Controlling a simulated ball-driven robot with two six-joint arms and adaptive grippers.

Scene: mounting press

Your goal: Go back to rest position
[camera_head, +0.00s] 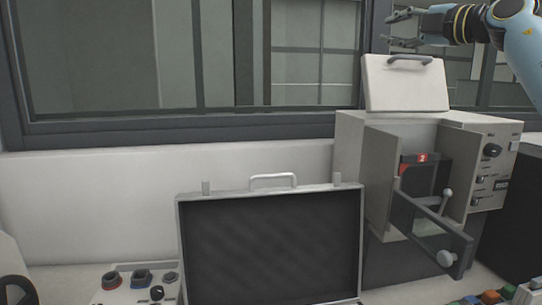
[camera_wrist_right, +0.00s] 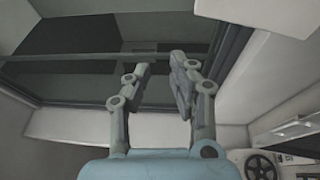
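My right gripper (camera_head: 393,28) is at the top right of the head view, raised above the mounting press and pointing left. Its two fingers are apart with nothing between them. The right wrist view also shows the open, empty fingers (camera_wrist_right: 162,62) in front of the window. The mounting press (camera_head: 350,149) is a light box at the right, with its lid (camera_head: 405,84) standing up on top. Its front is open, and a dark part with a red label "2" (camera_head: 421,158) sits inside. My left gripper is not in view.
An open case (camera_head: 270,250) with a dark lining stands in the middle. A control box with knobs (camera_head: 140,285) is at the lower left. Coloured items (camera_head: 490,297) lie at the lower right. A dark-framed window (camera_head: 190,120) runs behind. Space left of the gripper looks clear.

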